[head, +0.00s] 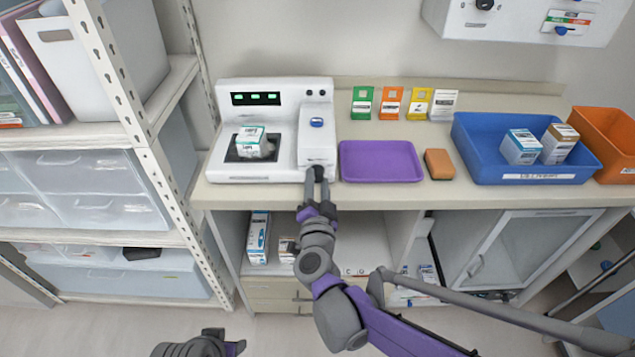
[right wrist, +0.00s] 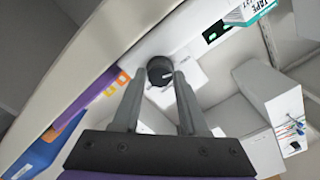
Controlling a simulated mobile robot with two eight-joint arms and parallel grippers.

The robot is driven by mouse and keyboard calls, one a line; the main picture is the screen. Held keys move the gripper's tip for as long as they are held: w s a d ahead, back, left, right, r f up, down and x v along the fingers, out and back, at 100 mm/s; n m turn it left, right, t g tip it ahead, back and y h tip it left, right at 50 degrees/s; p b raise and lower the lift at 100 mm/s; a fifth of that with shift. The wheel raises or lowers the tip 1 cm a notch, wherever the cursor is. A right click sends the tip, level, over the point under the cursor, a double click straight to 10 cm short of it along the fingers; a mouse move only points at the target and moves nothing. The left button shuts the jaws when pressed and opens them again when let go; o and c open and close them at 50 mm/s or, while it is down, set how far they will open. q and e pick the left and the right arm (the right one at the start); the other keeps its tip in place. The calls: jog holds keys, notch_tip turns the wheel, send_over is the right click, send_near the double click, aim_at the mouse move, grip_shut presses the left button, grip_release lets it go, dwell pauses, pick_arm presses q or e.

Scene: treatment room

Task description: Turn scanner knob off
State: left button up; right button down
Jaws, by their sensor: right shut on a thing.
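The scanner (head: 235,125) is a white device on the counter with a dark display showing green lights. A small white and green box (head: 250,142) sits on its black plate. The scanner knob (right wrist: 159,70) is round and black with a small white mark; in the right wrist view it lies between the tips of my right gripper (right wrist: 157,80). In the head view my right gripper (head: 317,188) reaches the scanner's front right side, shut on the knob. The fingers largely cover the knob there. Part of my left gripper (head: 225,344) shows low in the head view, away from the counter.
A purple tray (head: 380,174) and an orange-brown sponge (head: 438,164) lie right of the scanner. A blue bin (head: 480,135) with boxes and an orange bin (head: 610,135) stand further right. A metal shelf rack (head: 118,85) stands close on the left. Open shelves are below the counter.

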jog(key=shift+c, duration=2.2)
grip_release()
jog(key=shift+s, duration=0.15)
jog(key=s, duration=1)
jog(key=shift+s+p, duration=0.3)
